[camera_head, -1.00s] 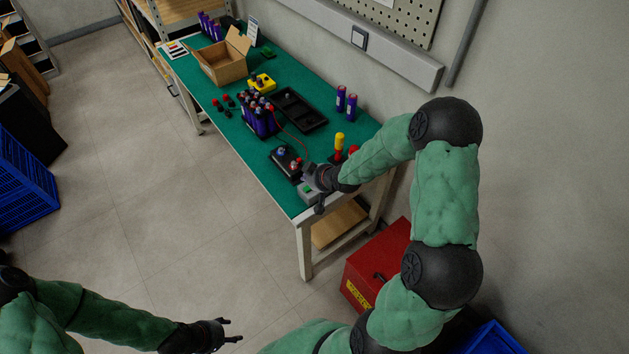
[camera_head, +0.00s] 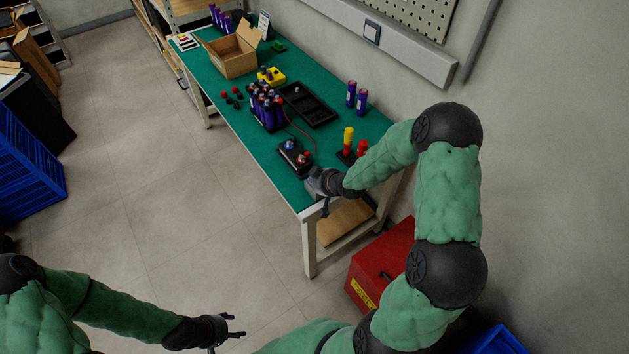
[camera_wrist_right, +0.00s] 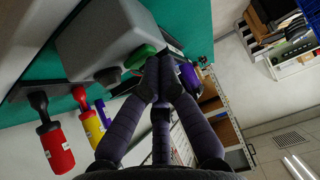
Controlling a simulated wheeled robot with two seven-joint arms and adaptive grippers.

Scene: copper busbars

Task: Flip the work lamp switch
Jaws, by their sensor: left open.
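A grey box (camera_wrist_right: 105,40) with a green rocker or button (camera_wrist_right: 140,56) and a dark round knob (camera_wrist_right: 108,76) shows in the right wrist view, at the green table's edge. My right gripper (camera_wrist_right: 162,68) has its fingers drawn together, with the tips right beside the green part; I cannot tell whether they touch. In the head view my right gripper (camera_head: 316,190) is at the table's near corner and largely hides the grey box. My left gripper (camera_head: 240,326) is open and empty, low over the floor. A square switch plate (camera_head: 372,32) sits on the wall trunking.
On the green table (camera_head: 250,150) stand a black terminal block (camera_head: 294,157), a yellow-and-red handled tool (camera_head: 348,140), purple cells (camera_head: 266,110), a black tray (camera_head: 308,105) and an open carton (camera_head: 232,60). A red toolbox (camera_head: 378,268) is on the floor.

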